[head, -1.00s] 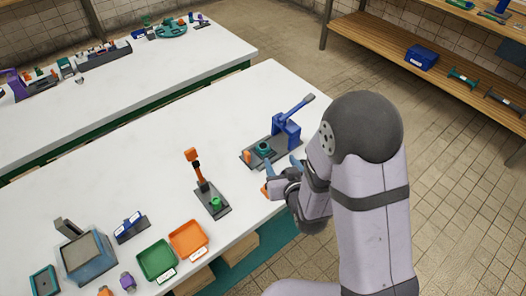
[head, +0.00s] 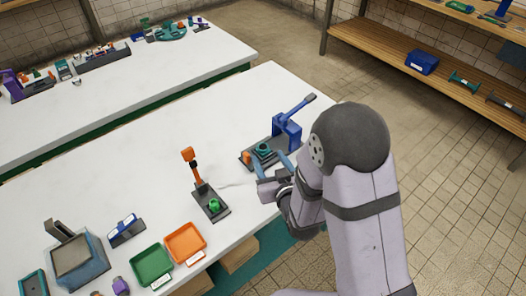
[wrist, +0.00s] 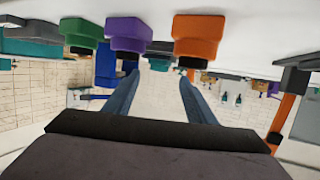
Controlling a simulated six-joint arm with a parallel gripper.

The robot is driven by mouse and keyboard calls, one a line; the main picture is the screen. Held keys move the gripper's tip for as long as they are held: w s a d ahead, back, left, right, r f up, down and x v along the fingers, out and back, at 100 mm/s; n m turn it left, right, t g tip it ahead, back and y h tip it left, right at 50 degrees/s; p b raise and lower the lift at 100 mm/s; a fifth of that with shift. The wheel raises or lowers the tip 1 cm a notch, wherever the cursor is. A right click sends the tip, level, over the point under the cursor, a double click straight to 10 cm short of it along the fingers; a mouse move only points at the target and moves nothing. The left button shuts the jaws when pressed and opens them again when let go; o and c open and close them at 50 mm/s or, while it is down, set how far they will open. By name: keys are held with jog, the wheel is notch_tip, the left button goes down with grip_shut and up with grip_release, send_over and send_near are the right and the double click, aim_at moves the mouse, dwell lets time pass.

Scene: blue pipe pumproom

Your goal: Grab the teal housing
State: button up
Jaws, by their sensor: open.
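In the wrist view, which appears upside down, a teal housing-shaped part (wrist: 30,42) with a dark collar is at the far left, partly cut off by the frame. Green (wrist: 82,30), purple (wrist: 128,32) and orange (wrist: 200,36) parts stand in a row beside it. A smaller teal piece (wrist: 158,64) shows farther off between the fingers. In the head view a teal round piece (head: 264,149) sits on the blue press's base. My gripper (head: 268,163) is open and empty in front of that press; its blue fingers are spread in the wrist view (wrist: 160,85).
The blue lever press (head: 287,131) stands just beyond my gripper. An orange-armed fixture (head: 197,172) is to its left. Green (head: 151,265) and orange (head: 185,243) trays lie near the front edge. My arm hides the table's right end.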

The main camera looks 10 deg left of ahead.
aim_at(264, 148)
jog(key=shift+w, duration=0.15)
jog(key=shift+w+a, duration=0.15)
jog(key=shift+w, duration=0.1)
jog(key=shift+p+x, duration=0.85)
jog(key=shift+x, duration=1.4)
jog(key=c, duration=1.2)
